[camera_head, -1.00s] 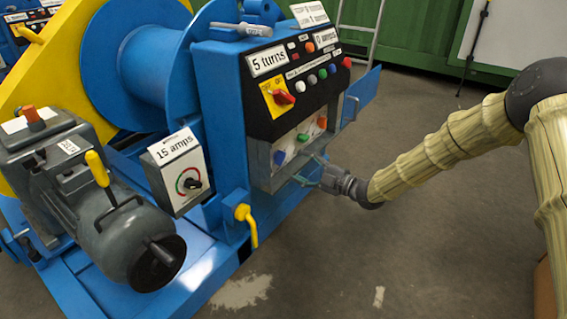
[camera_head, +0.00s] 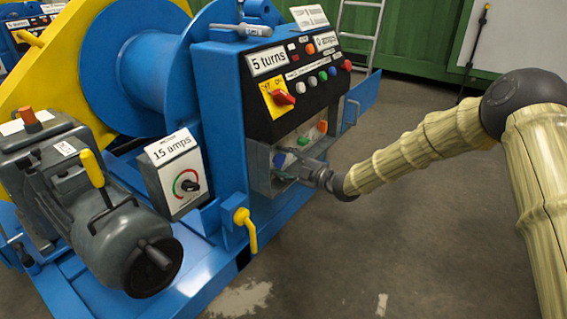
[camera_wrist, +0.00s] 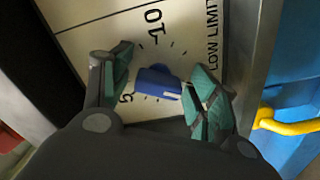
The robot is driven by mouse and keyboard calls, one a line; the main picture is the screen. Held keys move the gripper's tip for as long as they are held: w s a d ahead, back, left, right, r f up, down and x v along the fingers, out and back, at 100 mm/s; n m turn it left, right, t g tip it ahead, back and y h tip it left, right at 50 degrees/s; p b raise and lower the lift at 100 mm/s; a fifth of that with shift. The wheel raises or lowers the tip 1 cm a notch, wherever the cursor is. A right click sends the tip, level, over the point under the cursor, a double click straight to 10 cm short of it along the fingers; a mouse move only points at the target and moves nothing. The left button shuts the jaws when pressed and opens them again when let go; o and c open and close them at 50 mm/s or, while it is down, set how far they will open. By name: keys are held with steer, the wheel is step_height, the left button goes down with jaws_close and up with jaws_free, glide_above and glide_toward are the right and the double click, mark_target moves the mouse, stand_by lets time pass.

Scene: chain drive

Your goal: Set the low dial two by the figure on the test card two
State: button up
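The low dial is a blue knob (camera_wrist: 158,82) on a white plate lettered LOW LIMIT, with tick marks and the figures 10 and 5, in the wrist view. A pale mark shows on the knob's right part. My gripper (camera_wrist: 160,90) is open, with one green-padded finger on each side of the knob; I cannot tell whether they touch it. In the head view my gripper (camera_head: 283,164) is at the lower panel's left end and largely covers the knob. The test card (camera_head: 309,17) stands on top of the blue cabinet; its small print is hard to read.
Green (camera_head: 303,140) and orange (camera_head: 322,127) knobs sit right of the gripper. Above are a red switch (camera_head: 282,97) and several buttons. A yellow lever (camera_head: 246,228) juts out below left. A 15 amps box (camera_head: 174,175) stands left. Floor at right is clear.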

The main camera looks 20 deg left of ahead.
steer(key=c, duration=0.7)
steer(key=shift+c, duration=0.2)
steer(key=shift+r+m+p, duration=0.1)
steer(key=shift+m+p, duration=0.2)
steer(key=shift+p, duration=0.3)
steer(key=shift+r+m+p, duration=0.1)
steer(key=shift+m+p, duration=0.4)
steer(key=shift+p, duration=0.4)
steer(key=m+p, duration=0.4)
steer(key=p, duration=0.1)
steer(key=shift+s, duration=0.15)
steer(key=m+p, duration=0.3)
steer(key=m, duration=0.2)
steer(key=shift+s+a+f+p, duration=0.1)
steer(key=shift+f+p, duration=0.1)
steer(key=shift+p, duration=0.15)
steer(key=shift+f+m+p, duration=0.1)
steer(key=shift+m+p, duration=0.95)
steer(key=shift+m, duration=0.95)
